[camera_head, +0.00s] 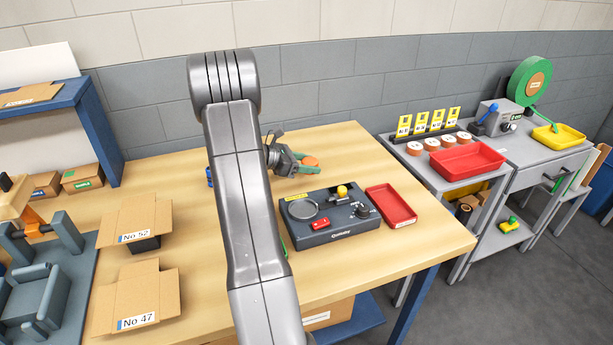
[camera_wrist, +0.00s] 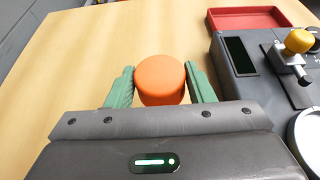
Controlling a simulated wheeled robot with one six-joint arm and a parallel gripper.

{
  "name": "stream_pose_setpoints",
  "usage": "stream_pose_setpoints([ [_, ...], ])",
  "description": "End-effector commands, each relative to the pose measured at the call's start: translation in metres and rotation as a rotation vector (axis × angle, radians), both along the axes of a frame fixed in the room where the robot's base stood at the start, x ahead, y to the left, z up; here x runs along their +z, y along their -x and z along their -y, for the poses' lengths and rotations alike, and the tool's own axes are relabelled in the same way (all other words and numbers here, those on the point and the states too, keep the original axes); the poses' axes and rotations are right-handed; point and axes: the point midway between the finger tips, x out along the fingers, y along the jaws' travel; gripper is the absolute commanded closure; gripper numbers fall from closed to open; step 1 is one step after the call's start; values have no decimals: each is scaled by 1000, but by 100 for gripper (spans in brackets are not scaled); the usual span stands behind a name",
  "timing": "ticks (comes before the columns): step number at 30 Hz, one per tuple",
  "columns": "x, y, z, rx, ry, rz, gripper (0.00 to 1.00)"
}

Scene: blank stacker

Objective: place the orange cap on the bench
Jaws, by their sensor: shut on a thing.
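The orange cap (camera_wrist: 160,80) is a short round cylinder. It sits between the two green fingers of my gripper (camera_wrist: 160,88) in the wrist view, with a finger against each side. The bench top (camera_wrist: 90,45) spreads out around and beyond the cap in the wrist view.
A dark control box (camera_head: 330,222) with a yellow knob stands in front of the gripper, and a red tray (camera_head: 391,206) lies to its right. Open cardboard boxes (camera_head: 135,220) stand at left. Bare bench lies behind and right of the gripper. A grey side table (camera_head: 420,165) adjoins at right.

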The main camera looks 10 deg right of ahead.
Motion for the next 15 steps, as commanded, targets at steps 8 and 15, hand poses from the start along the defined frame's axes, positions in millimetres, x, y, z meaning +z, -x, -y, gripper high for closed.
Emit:
stream_pose_setpoints([
  [8,-26,0,0,0,-1,-2,73],
  [15,-46,0,0,0,-1,1,73],
])
